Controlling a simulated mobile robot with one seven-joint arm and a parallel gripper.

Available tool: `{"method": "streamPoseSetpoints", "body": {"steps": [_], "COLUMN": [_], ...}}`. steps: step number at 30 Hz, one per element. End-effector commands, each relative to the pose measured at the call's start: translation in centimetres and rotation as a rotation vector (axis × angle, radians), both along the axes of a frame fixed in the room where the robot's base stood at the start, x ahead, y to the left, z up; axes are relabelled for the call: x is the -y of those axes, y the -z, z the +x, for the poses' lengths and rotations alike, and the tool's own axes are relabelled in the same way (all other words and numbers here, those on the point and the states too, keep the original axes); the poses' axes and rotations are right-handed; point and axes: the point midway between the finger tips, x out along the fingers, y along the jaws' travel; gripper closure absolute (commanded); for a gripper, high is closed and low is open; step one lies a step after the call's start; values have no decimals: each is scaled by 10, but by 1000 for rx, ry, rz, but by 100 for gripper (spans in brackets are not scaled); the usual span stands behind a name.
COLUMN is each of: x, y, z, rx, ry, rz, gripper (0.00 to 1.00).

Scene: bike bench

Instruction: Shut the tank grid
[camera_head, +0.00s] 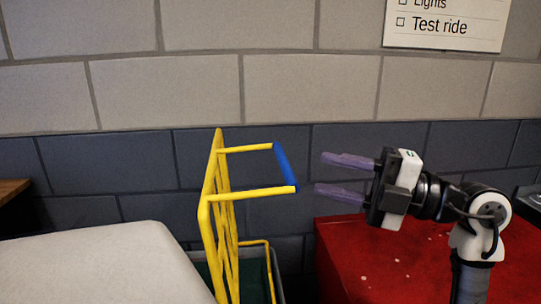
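The tank grid (208,210) is a yellow tubular frame standing upright, seen nearly edge-on in the middle of the head view. A blue handle bar (285,168) on two yellow arms sticks out from its right side. Below it is a dark green tank (258,270) with a grey rim, partly hidden by the grid and cut off by the frame's bottom edge. My gripper (334,175) is to the right of the blue handle, pointing left toward it. Its two purple fingers are spread apart with nothing between them, and a gap shows between fingertips and handle.
A red surface (365,258) lies under my arm at the right. A pale, rounded surface (95,262) fills the lower left. A wooden edge (12,188) shows at far left. Behind is a grey block wall (300,85) with a paper checklist (445,25).

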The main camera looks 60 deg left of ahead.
Motion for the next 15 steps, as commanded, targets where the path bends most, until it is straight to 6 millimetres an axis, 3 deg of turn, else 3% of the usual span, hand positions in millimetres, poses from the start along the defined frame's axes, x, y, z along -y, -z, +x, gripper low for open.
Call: {"method": "streamPoseSetpoints", "body": {"steps": [9, 15], "x": [-52, -70], "y": [-11, -12], "z": [-44, -59], "rx": [0, 0], "ry": [-4, -2], "rz": [0, 0], "gripper": [64, 64]}}
